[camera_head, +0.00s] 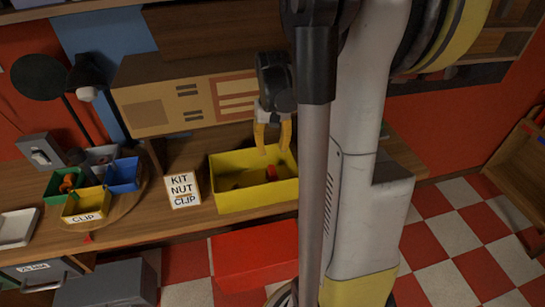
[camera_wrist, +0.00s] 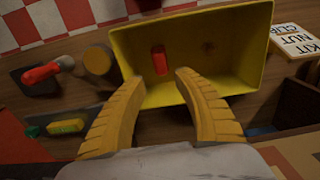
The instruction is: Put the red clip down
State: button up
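A small red piece, which looks like the red clip (camera_head: 271,173), lies in the yellow bin (camera_head: 245,200) on the bench. In the wrist view the red clip (camera_wrist: 159,60) rests inside the yellow bin (camera_wrist: 262,25), just beyond my fingertips. My gripper (camera_head: 272,148) points down over the bin with its yellow fingers apart. In the wrist view my gripper (camera_wrist: 161,77) is open, and nothing shows held between the fingers. A small yellow bin (camera_head: 86,207) labelled CLIP stands on a round wooden turntable at the left.
Green (camera_head: 64,184), blue (camera_head: 122,176) and grey small bins share the turntable. A card (camera_head: 183,189) reading KIT NUT CLIP stands left of the yellow bin. A beige cabinet (camera_head: 190,100) is behind. The wrist view shows a red-handled tool (camera_wrist: 42,73) beside the bin.

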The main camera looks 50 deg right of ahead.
jog(key=a+r+n+t+h, duration=0.1)
jog(key=a+r+n+t, duration=0.1)
jog(key=a+r, duration=0.4)
jog(key=a+r+n+t, duration=0.1)
jog(key=a+r, duration=0.2)
jog(key=a, duration=0.5)
jog(key=s+a+r+n+t+y, duration=0.1)
jog(key=s+a+n+t, duration=0.2)
jog(key=a, duration=0.9)
jog(key=s+t, duration=0.1)
jog(key=s, duration=0.1)
jog(key=shift+s+r, duration=0.3)
notch_tip(320, 180, down, 10)
jog(key=b, duration=0.9)
jog(key=shift+b, duration=0.3)
